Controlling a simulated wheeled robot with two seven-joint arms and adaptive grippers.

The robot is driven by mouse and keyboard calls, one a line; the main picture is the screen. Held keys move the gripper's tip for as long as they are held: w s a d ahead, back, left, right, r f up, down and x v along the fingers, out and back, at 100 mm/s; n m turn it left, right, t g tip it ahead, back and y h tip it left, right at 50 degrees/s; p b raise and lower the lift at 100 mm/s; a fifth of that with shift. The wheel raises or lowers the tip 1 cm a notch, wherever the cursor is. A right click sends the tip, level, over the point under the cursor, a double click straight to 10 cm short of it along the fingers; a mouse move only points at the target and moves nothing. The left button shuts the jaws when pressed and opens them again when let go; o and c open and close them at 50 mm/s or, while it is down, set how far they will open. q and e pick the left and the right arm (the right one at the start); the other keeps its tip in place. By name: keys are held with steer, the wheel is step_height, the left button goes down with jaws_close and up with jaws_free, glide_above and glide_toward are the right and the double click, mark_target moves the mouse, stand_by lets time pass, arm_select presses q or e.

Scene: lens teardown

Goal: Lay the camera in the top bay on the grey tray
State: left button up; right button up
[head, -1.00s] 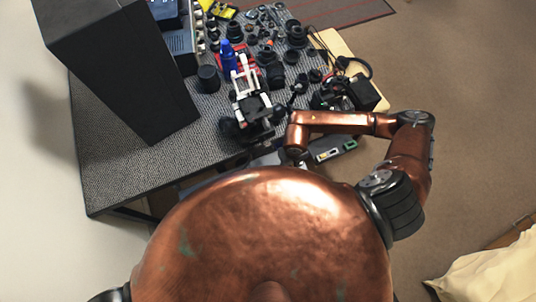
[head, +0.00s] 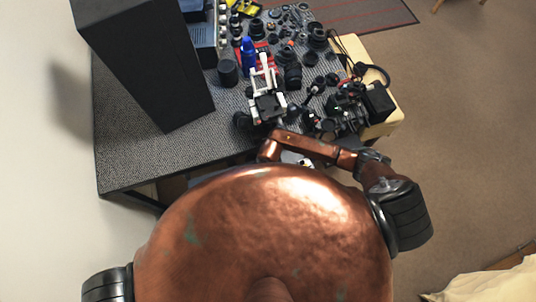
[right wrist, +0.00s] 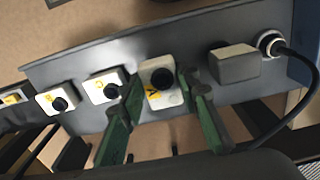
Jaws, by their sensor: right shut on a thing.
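In the right wrist view my right gripper (right wrist: 164,92) has its two green fingers on either side of a small pale block (right wrist: 148,74) with a black round front and a yellow mark. It is shut on this block, which appears in front of a long grey panel (right wrist: 190,38), perhaps the grey tray. I cannot tell whether the block touches the panel or whether it is the camera. In the head view my right gripper is hidden below my arm and body. My left gripper is not in view.
Two similar pale blocks (right wrist: 107,86) (right wrist: 57,100) sit left along the panel. A grey box (right wrist: 234,64) and a round connector with a black cable (right wrist: 292,52) are to the right. The dark table (head: 150,160) holds a tall black box (head: 150,65) and crowded lens parts.

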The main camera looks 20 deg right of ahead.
steer(key=f, duration=0.3)
steer(key=shift+w+a, duration=0.15)
steer(key=shift+a, duration=0.15)
steer(key=shift+f, duration=0.3)
steer(key=shift+d+f, duration=0.1)
steer(key=shift+f, duration=0.05)
steer(key=o, duration=0.7)
steer(key=shift+b, duration=0.3)
steer(key=o, duration=0.5)
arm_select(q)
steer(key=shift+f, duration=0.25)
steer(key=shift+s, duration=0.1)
